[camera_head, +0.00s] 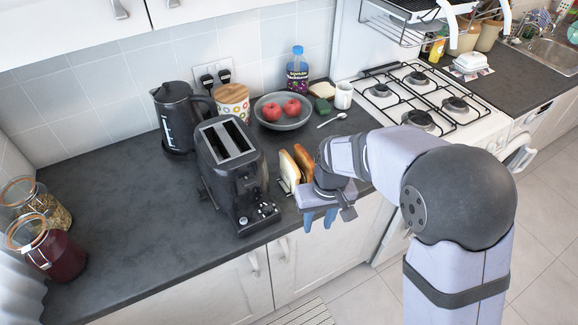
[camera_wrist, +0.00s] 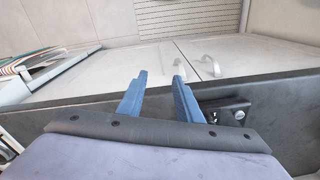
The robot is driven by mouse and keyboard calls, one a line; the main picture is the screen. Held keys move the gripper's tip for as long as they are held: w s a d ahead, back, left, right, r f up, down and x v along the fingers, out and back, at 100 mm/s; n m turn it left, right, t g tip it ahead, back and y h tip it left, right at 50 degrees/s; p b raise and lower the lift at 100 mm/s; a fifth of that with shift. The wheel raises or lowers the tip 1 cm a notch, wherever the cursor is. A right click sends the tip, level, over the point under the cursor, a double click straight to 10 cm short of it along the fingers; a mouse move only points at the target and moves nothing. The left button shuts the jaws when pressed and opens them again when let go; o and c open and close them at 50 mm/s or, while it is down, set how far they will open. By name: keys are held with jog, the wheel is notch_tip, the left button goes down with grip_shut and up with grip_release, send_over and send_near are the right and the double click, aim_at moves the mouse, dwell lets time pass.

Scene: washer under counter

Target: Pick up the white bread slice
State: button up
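A white bread slice (camera_head: 289,170) with a brown crust stands upright in a small rack on the dark counter, right of the toaster. A browner slice (camera_head: 303,160) stands just behind and to the right of it. My gripper (camera_head: 319,220) is near the counter's front edge, to the right of and nearer the front than the slices. Its blue fingers point down, apart and empty. The wrist view shows my gripper (camera_wrist: 159,84) open over the counter edge and cabinet fronts, with no bread between the fingers or elsewhere in that view.
The black toaster (camera_head: 234,170) stands left of the slices. A gas stove (camera_head: 430,105) is to the right. The left counter is mostly clear.

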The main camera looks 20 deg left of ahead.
aim_at(292, 162)
jog(key=w+a+r+t+y, duration=0.1)
jog(key=w+a+r, duration=0.2)
jog(key=w, duration=0.1)
jog(key=w+a+r+n+t, duration=0.1)
jog(key=w+a+r, duration=0.2)
jog(key=r, duration=0.1)
jog(key=w+a+r+n+t+y, duration=0.1)
jog(key=w+a+r, duration=0.2)
jog(key=w+r, duration=0.1)
jog(key=shift+w+a+r+y, duration=0.1)
jog(key=shift+w+a+y, duration=0.05)
jog(key=shift+w+y, duration=0.2)
jog(key=shift+s+n, duration=0.1)
jog(key=shift+n, duration=0.3)
jog(key=shift+d+p+x, duration=0.15)
jog(key=shift+p+x, duration=0.85)
jog(key=shift+x, duration=0.9)
jog(key=shift+d+p+x, duration=0.1)
jog(key=shift+p+x, duration=0.9)
jog(key=shift+x, duration=0.85)
grip_shut()
